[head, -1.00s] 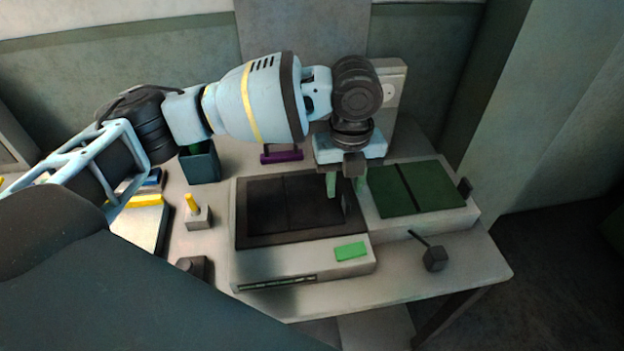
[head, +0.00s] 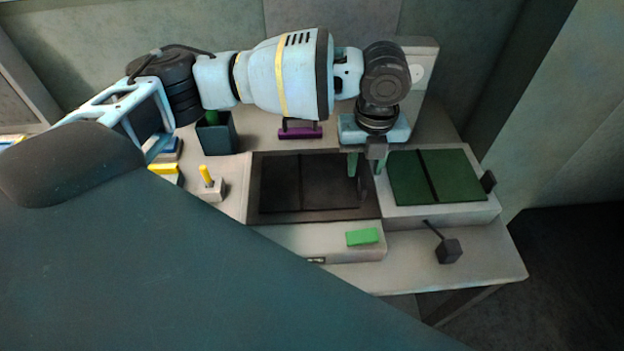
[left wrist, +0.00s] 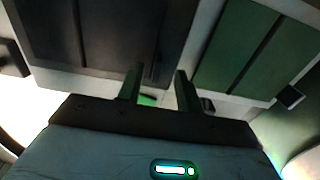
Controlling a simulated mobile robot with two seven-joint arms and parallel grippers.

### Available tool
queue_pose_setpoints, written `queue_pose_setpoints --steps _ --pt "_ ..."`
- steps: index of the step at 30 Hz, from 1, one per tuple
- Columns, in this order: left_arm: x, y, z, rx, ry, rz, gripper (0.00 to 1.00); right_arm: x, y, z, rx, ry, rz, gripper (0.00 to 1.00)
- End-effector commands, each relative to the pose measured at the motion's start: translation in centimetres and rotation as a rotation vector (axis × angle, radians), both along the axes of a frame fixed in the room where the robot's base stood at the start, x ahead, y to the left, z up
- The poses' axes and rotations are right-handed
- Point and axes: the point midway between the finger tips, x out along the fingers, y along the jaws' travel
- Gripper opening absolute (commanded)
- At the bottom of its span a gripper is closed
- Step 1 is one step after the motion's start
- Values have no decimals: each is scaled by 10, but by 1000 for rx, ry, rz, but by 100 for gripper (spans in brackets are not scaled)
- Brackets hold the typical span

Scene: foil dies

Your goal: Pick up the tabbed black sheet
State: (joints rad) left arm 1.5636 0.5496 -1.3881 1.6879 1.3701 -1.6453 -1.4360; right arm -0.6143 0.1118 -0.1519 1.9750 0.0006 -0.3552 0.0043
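The black sheet (head: 285,185) lies flat in the dark recess of the pale left-hand unit, with a small upright black tab (head: 361,185) near its right side. The sheet (left wrist: 110,25) and the tab (left wrist: 155,68) also show in the left wrist view. My left gripper (head: 366,168) points down beside the sheet's right end. Its two green fingers are apart and empty. In the left wrist view the left gripper (left wrist: 160,80) has the tab just beyond its fingertips, roughly between them; contact cannot be made out. My right gripper is not in view.
A green sheet (head: 425,180) lies on the right-hand unit, with a black tab (head: 488,180) at its edge. A green block (head: 362,237) sits on the front ledge. A dark cube with a rod (head: 448,250) stands front right. A dark bin (head: 217,135) stands back left.

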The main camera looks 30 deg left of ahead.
Motion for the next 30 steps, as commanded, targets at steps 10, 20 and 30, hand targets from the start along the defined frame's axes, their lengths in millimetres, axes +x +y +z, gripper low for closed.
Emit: queue_pose_setpoints --steps 10,20,30 --pt "-1 3 -41 2 1 1 35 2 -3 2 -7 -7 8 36" --pt "0 3 -42 2 0 1 25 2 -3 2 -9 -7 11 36" --pt "0 2 -41 1 0 1 0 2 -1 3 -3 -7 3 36"
